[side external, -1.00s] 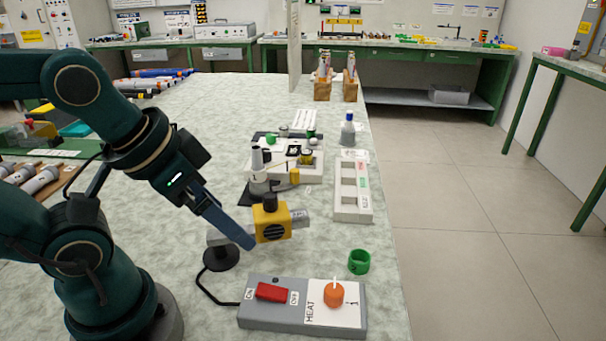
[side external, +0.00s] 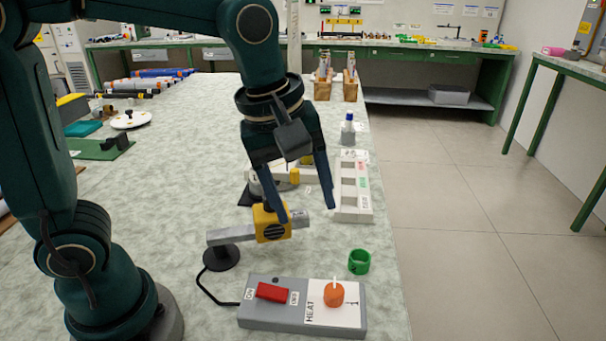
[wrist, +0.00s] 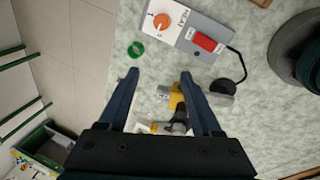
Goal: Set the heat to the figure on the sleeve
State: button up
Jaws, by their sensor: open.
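The grey control box (side external: 258,311) lies at the front of the table. Its orange heat knob (side external: 334,295) sits on a white HEAT panel, and a red switch (side external: 272,292) is left of it. The knob also shows in the wrist view (wrist: 161,22); its scale figures are too small to read surely. The green sleeve (side external: 359,261) stands on the table behind the box, near the right edge; no figure is readable on it. My gripper (side external: 308,219) is open and empty, above the table behind the box. It is apart from the knob and the sleeve.
A yellow block on a grey bar (side external: 268,224) stands left of and below my fingers, with a black round base (side external: 221,257) and a cable to the box. A white slotted tray (side external: 352,212) and a blue-capped bottle (side external: 347,130) are farther back. The table's right edge is close.

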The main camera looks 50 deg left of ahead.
jog(key=g, duration=0.2)
send_over(334, 290)
jog(key=a, duration=0.1)
notch_tip(334, 290, down, 5)
jog(key=f, duration=0.1)
jog(key=d+f+g, duration=0.1)
jog(key=f, duration=0.1)
jog(key=shift+w+f+y, duration=0.1)
jog(key=shift+y, duration=0.2)
jog(key=shift+f, duration=2.5)
grip_shut()
